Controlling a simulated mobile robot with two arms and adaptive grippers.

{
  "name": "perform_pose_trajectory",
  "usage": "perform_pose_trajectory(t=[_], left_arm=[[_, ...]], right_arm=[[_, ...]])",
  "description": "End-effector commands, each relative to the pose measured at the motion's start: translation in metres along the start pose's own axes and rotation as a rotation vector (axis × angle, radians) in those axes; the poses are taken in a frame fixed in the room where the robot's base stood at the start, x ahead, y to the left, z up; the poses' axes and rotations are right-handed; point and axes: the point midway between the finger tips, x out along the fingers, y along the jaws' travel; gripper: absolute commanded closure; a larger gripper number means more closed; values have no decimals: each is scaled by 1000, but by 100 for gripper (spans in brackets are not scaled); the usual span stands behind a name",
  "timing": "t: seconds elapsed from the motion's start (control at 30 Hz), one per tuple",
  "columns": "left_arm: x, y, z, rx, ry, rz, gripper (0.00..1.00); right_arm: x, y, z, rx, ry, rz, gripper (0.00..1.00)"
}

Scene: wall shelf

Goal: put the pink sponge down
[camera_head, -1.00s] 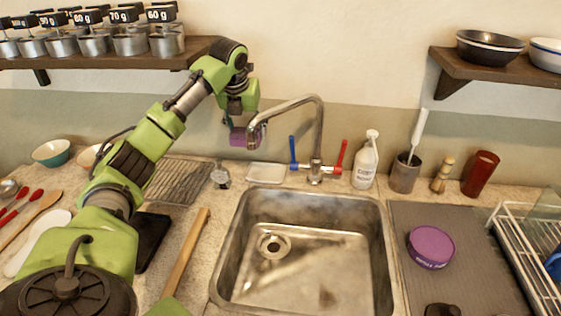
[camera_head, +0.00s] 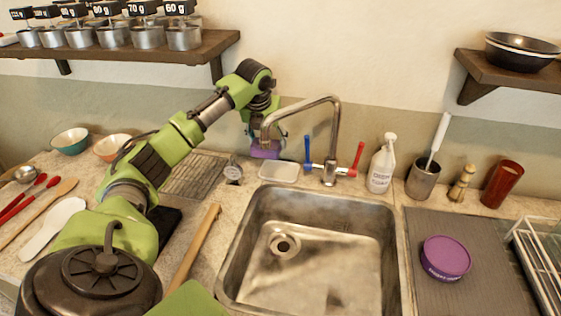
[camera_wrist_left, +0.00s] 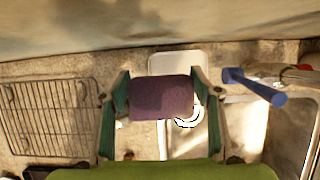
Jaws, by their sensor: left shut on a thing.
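The pink sponge, which looks purple here (camera_head: 265,152), is in my left gripper (camera_head: 264,140), behind the faucet spout. The wrist view shows the sponge (camera_wrist_left: 161,98) pinched between the two green-sided fingers of my left gripper (camera_wrist_left: 162,90). In that view it overlaps part of a white dish (camera_wrist_left: 178,62). In the head view the dish (camera_head: 278,172) lies just below and right of the sponge. The sponge looks slightly above the counter, but the exact gap is hard to tell. My right gripper is not in view.
The faucet (camera_head: 330,140) with blue and red handles stands right of the gripper, behind the sink (camera_head: 310,250). A small dial gauge (camera_head: 233,172) and a wire rack (camera_head: 195,175) are to the left. A soap bottle (camera_head: 382,165) stands farther right.

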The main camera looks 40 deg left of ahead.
Motion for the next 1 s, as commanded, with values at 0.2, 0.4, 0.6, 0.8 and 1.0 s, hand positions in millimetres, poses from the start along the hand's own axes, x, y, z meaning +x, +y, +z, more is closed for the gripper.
perform_pose_trajectory(t=[0.2, 0.4, 0.6, 0.8, 1.0], left_arm=[[49, 0, -21, 0, 3, 1, 59], [66, -1, -27, -1, -1, -1, 59], [68, -28, -14, -1, -1, -6, 59], [76, -35, -12, -1, 0, 0, 59], [81, -36, -14, 0, -1, 0, 59]], right_arm=[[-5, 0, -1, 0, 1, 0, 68], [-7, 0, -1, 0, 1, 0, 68], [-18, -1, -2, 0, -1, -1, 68], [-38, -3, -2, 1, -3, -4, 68], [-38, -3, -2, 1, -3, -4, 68]])
